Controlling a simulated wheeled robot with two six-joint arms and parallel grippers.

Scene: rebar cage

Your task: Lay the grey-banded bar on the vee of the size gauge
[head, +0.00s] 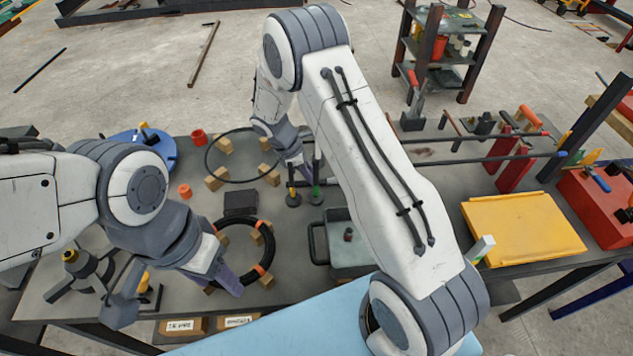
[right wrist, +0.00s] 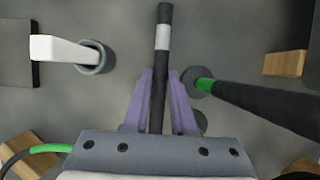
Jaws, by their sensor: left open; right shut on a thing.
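My right gripper (right wrist: 160,75) is shut on a dark bar with a pale grey band (right wrist: 162,38), held between its purple fingers. The banded end sticks out past the fingertips. In the head view, my right arm reaches to the far middle of the table and mostly hides this gripper; I cannot make out the bar there. My left gripper (head: 175,291) is open and empty, low over the near left of the table, beside a black ring. I cannot surely tell the size gauge; a dark block (head: 240,202) sits mid-table, its top unclear.
A green-banded bar (right wrist: 255,102) stands upright close to the right gripper. A pale post (right wrist: 62,48) stands in a round cup on the other side. A black ring (head: 222,226) on wooden blocks, a grey tray (head: 352,262) and a yellow panel (head: 525,228) crowd the table.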

